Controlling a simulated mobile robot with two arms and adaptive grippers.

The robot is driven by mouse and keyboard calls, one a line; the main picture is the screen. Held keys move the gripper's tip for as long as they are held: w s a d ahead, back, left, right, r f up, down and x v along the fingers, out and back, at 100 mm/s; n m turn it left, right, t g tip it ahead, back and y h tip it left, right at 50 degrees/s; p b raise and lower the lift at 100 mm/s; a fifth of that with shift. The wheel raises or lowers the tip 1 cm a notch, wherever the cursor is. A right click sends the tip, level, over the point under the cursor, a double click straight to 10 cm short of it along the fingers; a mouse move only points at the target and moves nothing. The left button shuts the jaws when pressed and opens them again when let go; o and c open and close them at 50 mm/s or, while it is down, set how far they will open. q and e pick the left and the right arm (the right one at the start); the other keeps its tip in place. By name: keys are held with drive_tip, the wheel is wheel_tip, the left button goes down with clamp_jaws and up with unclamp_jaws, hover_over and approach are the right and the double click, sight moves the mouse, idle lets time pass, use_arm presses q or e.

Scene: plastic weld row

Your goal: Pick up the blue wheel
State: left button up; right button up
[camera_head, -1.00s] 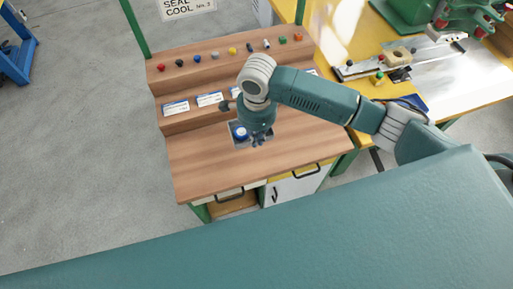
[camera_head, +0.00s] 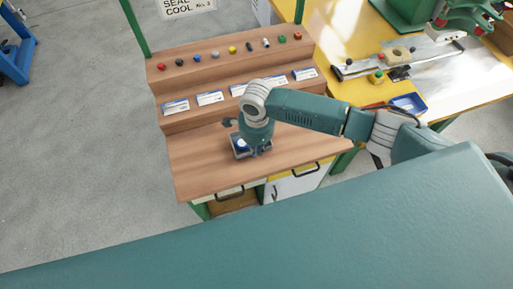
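The blue wheel (camera_head: 242,143) is a small blue round thing with a pale top. It lies in a small grey tray (camera_head: 236,153) on the wooden bench top. My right gripper (camera_head: 258,149) reaches down from the right, right beside the wheel and over the tray's right part. Its body hides part of the tray and perhaps part of the wheel. I cannot tell whether its fingers touch the wheel or whether they are open or shut. My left gripper is out of view.
The wooden bench (camera_head: 200,178) has a stepped back with labels and several small coloured parts on the top step. Its front left and right top are clear. A yellow table (camera_head: 345,55) with a fixture and a blue tray (camera_head: 409,103) stands to the right.

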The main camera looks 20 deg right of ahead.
drive_tip(key=o, duration=0.3)
drive_tip(key=shift+o, duration=0.2)
